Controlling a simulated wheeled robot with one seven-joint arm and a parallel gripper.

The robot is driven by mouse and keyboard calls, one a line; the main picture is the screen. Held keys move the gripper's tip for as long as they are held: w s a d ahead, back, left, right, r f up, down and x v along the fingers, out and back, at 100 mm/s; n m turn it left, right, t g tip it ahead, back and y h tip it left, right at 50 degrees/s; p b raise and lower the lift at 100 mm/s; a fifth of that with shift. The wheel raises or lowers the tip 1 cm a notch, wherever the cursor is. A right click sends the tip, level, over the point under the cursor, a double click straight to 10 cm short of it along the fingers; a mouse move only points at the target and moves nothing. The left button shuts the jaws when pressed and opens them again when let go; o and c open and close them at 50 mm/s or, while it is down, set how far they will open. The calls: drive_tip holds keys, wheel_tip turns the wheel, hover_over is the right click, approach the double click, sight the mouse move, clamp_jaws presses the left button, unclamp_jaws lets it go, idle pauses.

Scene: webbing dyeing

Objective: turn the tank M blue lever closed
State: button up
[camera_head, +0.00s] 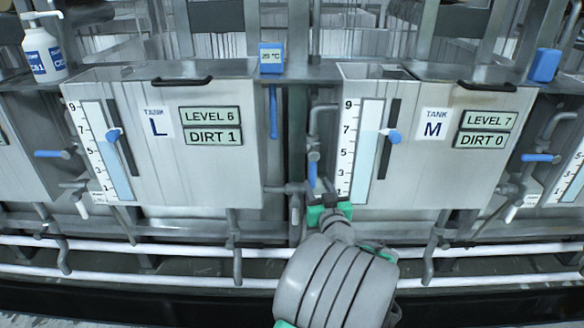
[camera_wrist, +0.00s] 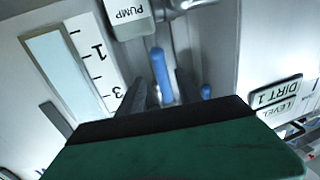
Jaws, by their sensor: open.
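Tank M (camera_head: 420,150) is a grey steel panel reading LEVEL 7 and DIRT 0. A blue lever (camera_head: 312,172) hangs upright from the pipe at its left edge. It also shows as a blue bar (camera_wrist: 160,72) in the wrist view. My gripper (camera_head: 321,188) is at the lever's lower end in the head view. In the wrist view its dark fingers (camera_wrist: 163,92) are apart, with the blue bar between them. I cannot tell whether either finger touches it. The green gripper body hides the lever's near end in the wrist view.
Tank L (camera_head: 190,150) stands to the left. Another upright blue lever (camera_head: 273,112) hangs between the tanks. A sideways blue lever (camera_head: 538,157) is right of tank M. A PUMP-labelled part (camera_wrist: 130,15) sits close to my fingers. White pipes (camera_head: 150,250) run below.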

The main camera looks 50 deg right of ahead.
drive_tip(key=b+x, duration=0.1)
drive_tip(key=x, duration=0.7)
drive_tip(key=shift+w, duration=0.25)
drive_tip(key=shift+a, duration=0.1)
clamp_jaws()
idle(1.0)
